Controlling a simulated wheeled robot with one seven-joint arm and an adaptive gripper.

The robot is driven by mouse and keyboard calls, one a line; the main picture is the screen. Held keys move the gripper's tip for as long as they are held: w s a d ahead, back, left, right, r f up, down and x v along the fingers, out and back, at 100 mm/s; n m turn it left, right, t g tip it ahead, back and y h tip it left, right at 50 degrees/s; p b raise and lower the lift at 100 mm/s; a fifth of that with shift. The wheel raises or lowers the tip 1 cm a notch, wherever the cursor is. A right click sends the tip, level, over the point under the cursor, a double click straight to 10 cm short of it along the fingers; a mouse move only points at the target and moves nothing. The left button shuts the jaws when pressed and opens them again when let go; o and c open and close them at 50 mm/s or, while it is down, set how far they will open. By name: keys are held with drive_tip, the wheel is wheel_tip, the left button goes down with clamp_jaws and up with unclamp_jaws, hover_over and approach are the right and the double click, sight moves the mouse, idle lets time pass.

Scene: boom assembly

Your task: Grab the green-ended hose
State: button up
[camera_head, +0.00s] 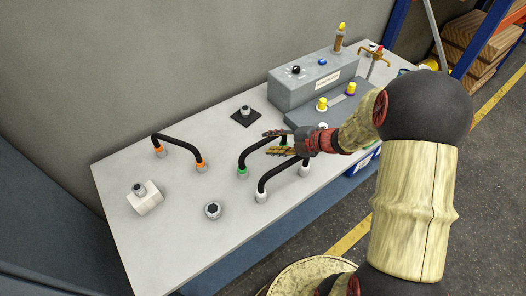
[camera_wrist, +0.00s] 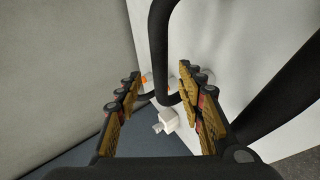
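The green-ended hose (camera_head: 254,150) is a black arched hose standing on the grey table. One green end shows at its front left; its far end is partly hidden by my gripper. My gripper (camera_head: 272,142) reaches in from the right at this hose's upper part. Its two fingers are apart. In the wrist view a black hose, apparently the green-ended one (camera_wrist: 162,50), runs between the open fingers (camera_wrist: 158,98), with visible gaps to both. I see no grip on it.
The white-ended hose (camera_head: 274,178) stands close in front, and a black hose (camera_wrist: 285,95) passes beside the right finger. The orange-ended hose (camera_head: 180,141) stands farther left. A grey control box (camera_head: 310,85) is behind.

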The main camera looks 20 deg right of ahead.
sight(265, 142)
drive_tip(key=b+x, duration=0.1)
drive_tip(key=x, duration=0.3)
drive_tip(key=shift+w+a+f+b, duration=0.2)
drive_tip(key=shift+a+f+b, duration=0.05)
drive_tip(key=shift+b, duration=0.1)
drive_tip(key=shift+r, duration=0.1)
drive_tip(key=shift+c, duration=0.5)
clamp_jaws()
